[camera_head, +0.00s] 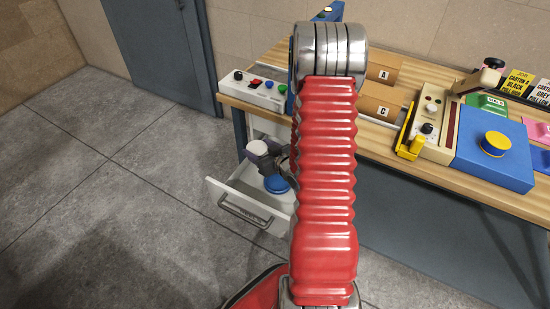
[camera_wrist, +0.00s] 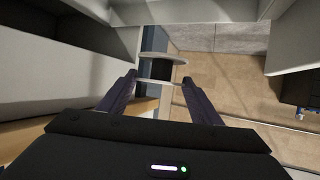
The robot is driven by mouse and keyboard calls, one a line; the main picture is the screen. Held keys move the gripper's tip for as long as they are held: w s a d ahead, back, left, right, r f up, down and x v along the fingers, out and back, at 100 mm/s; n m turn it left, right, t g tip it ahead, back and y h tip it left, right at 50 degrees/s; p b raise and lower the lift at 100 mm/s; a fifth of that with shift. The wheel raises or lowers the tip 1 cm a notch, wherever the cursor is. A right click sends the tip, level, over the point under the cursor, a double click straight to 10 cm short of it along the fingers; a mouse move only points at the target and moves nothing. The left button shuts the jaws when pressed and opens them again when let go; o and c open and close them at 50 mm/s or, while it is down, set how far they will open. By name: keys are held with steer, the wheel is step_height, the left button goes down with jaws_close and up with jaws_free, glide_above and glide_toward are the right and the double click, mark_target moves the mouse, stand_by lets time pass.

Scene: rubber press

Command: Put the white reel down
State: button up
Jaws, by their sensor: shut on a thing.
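In the head view a white drawer (camera_head: 229,199) stands pulled out under the bench. The end of my arm is at this drawer, partly hidden behind my red arm sleeve. I cannot clearly make out the white reel in the head view. A blue round thing (camera_head: 277,185) shows low in the drawer.
The wooden bench (camera_head: 377,142) carries a control box (camera_head: 262,92), brown boxes marked A and C (camera_head: 376,107), and a blue machine (camera_head: 495,155) with a yellow knob. Open grey floor (camera_head: 120,170) lies left of the drawer.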

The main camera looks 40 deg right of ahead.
steer(key=w+a+r, duration=0.3)
steer(key=a+r, duration=0.2)
steer(key=a, duration=0.4)
steer(key=w+a+r+y, duration=0.1)
steer(key=w+a+r, duration=0.2)
steer(key=a+r, duration=0.3)
steer(key=w+a+r+n, duration=0.1)
steer(key=w+a+r, duration=0.2)
steer(key=a, duration=0.9)
step_height(320, 180, up, 3)
steer(key=shift+w+a+f, duration=0.15)
steer(key=shift+w+a, duration=0.1)
steer(key=shift+w, duration=0.15)
steer(key=shift+d, duration=0.1)
